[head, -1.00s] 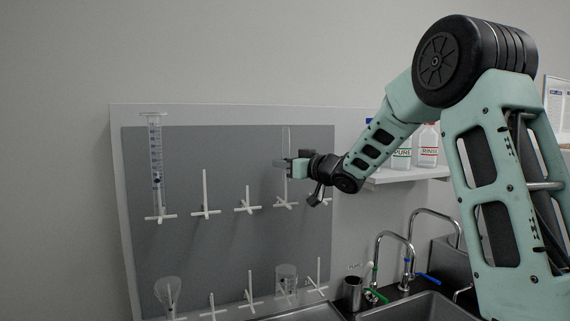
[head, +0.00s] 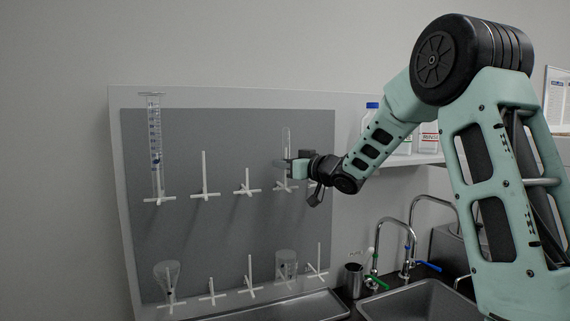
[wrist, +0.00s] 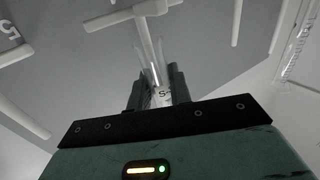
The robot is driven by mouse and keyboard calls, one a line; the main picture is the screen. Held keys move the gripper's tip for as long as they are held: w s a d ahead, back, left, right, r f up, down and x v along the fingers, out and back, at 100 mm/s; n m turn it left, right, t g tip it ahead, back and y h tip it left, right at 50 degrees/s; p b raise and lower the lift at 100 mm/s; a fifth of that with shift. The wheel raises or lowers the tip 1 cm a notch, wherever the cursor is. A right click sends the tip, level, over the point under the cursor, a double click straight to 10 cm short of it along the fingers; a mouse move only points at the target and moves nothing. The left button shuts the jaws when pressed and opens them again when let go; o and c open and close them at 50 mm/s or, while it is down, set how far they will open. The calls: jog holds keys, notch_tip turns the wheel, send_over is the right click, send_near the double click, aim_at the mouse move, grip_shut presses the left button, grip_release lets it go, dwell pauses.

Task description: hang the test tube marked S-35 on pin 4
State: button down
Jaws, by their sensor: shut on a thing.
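My gripper (head: 288,164) is shut on a clear test tube (head: 287,138), held upright with its rounded end up. In the wrist view the tube (wrist: 152,62) runs between the fingers, and a partly hidden label begins with "S-". The tube is at the fourth pin (head: 285,187) of the upper row, just above its white cross base. The pin's crossbar (wrist: 130,14) shows at the top of the wrist view. A pale rod seems to line up with the tube, but I cannot tell for sure whether the tube is around it.
The grey pegboard (head: 225,235) has more upper pins at left, one holding a graduated cylinder (head: 155,145). A flask (head: 167,277) and a beaker (head: 286,264) hang on the lower row. A sink (head: 420,300) with taps and a bottle shelf (head: 405,160) are at right.

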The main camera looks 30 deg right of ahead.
jog(key=shift+f+b, duration=0.5)
jog(key=shift+f, duration=0.3)
jog(key=c, duration=1.2)
grip_release()
jog(key=shift+s, duration=0.1)
jog(key=b+v, duration=0.3)
jog(key=v, duration=1.4)
jog(key=shift+s+r+b, duration=0.15)
jog(key=shift+b, duration=0.25)
